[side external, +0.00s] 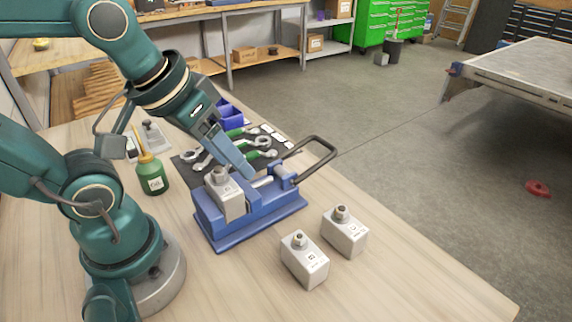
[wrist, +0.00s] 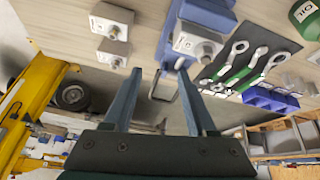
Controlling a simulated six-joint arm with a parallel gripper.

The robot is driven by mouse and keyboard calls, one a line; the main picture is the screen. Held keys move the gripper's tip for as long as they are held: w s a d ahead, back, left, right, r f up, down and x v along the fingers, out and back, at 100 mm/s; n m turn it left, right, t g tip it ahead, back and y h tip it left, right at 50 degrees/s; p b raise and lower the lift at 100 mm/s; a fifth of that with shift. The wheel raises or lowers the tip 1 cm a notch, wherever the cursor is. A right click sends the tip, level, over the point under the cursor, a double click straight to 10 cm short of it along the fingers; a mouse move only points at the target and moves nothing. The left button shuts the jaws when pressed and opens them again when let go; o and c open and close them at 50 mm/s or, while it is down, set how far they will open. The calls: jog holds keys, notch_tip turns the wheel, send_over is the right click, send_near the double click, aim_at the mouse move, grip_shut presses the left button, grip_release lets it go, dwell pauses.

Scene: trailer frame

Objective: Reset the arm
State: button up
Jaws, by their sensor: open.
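My gripper (side external: 238,158) hangs tilted over the blue vise (side external: 265,208) on the wooden bench. In the wrist view its two fingers (wrist: 165,72) are spread apart with nothing between them. A silver metal block (side external: 226,195) with a fitting on top sits in the vise; it also shows in the wrist view (wrist: 196,42). The gripper tips are above and beside this block in the side view; whether they touch anything is hard to tell. Two similar blocks stand loose on the bench, one at the front (side external: 304,259) and one to its right (side external: 344,231).
A green oil bottle (side external: 153,175) stands between my arm and the vise. A dark mat (side external: 190,172) with several wrenches and a blue bin (side external: 229,113) lie behind the vise. The vise's looped handle (side external: 318,150) sticks out to the right. The bench's front right is clear.

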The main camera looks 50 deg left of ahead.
jog(key=shift+s+d+f+m, duration=0.1)
jog(key=shift+s+d+m, duration=0.1)
jog(key=shift+s+m, duration=0.25)
jog(key=shift+s+d+f+m, duration=0.15)
jog(key=shift+s+m, duration=0.1)
jog(key=shift+m, duration=0.4)
dwell(0.4)
